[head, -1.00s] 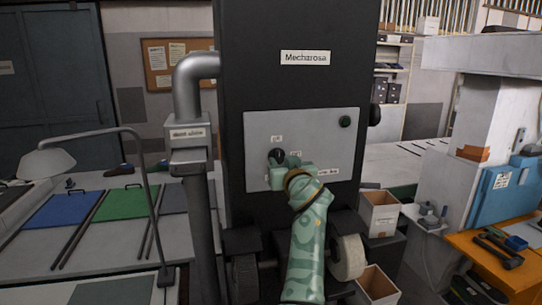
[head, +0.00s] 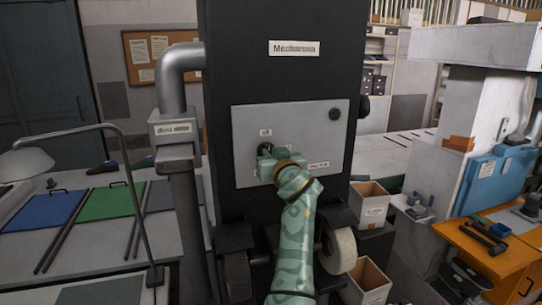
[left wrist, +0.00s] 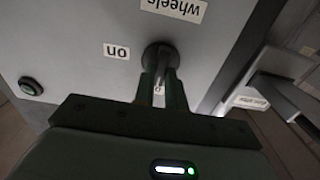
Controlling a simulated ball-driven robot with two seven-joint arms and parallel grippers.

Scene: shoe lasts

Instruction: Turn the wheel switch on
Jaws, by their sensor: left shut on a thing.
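The wheel switch is a dark round knob (head: 264,139) on the grey control panel (head: 300,125) of the black machine. In the left wrist view the knob (left wrist: 160,55) has a narrow grip standing between the fingers. My left gripper (head: 266,152) is at the knob in the head view, coming from below and covering part of it. In the left wrist view the gripper (left wrist: 163,85) is shut on the knob's grip. An "on" label (left wrist: 117,50) and a "wheels" label (left wrist: 173,8) lie around the knob. Another label is mostly hidden by the fingers. My right gripper is out of view.
A green button (head: 335,114) sits at the panel's upper right. A grey pipe (head: 176,130) stands left of the machine. A pale wheel (head: 341,250) and open boxes (head: 370,205) are below right. A lamp (head: 60,150) stands at left.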

